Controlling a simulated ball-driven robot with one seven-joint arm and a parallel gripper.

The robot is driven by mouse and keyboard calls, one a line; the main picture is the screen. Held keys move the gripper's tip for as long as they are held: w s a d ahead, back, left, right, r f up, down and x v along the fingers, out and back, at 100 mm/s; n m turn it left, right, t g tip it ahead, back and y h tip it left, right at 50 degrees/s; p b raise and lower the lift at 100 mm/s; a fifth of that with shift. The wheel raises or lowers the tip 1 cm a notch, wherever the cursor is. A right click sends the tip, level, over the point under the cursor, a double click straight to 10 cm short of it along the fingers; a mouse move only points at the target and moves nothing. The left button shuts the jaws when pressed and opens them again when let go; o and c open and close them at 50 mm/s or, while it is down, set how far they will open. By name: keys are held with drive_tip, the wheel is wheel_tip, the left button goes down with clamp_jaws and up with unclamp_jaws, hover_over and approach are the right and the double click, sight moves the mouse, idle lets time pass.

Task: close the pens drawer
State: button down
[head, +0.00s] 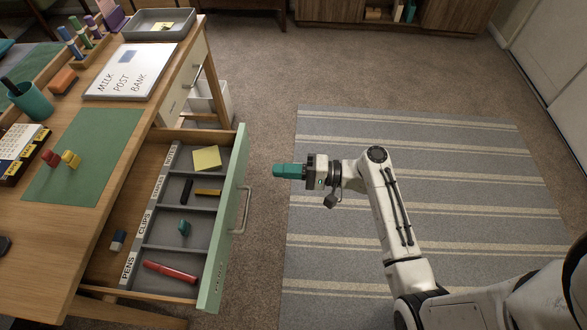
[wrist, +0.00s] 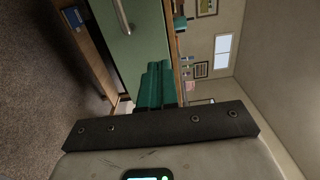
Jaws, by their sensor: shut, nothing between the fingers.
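The pens drawer (head: 237,180) is pulled out of the desk. It has a pale green front with a metal handle (head: 243,210). Its grey tray holds a red marker (head: 170,271), a small teal item (head: 184,228), a dark item and an orange one, and a yellow note pad (head: 206,158). My gripper (head: 275,170) has teal fingers, is shut and empty, and points left toward the drawer front, apart from it, beyond the handle. In the wrist view the fingers (wrist: 155,75) show in front of the green front (wrist: 118,55) and its handle (wrist: 121,15).
The desk top (head: 110,215) carries a whiteboard (head: 132,70), a green mat (head: 90,150), a teal cup (head: 32,102) and other small items. A white bin (head: 222,98) stands behind the drawer. A striped rug (head: 430,150) lies under my arm, and the floor there is clear.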

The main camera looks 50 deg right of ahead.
sight(237, 168)
drive_tip(key=x, duration=0.9)
drive_tip(key=b+x, duration=0.5)
drive_tip(key=x, duration=0.8)
drive_tip(key=b+x, duration=0.5)
drive_tip(key=x, duration=0.8)
drive_tip(key=shift+f, duration=0.2)
drive_tip(key=shift+w+a+r+b, duration=0.1)
drive_tip(key=shift+w+a+b, duration=0.25)
drive_tip(key=shift+w, duration=0.2)
drive_tip(key=shift+r, duration=0.15)
drive_tip(key=shift+w+a+r, duration=0.1)
drive_tip(key=shift+r, duration=0.05)
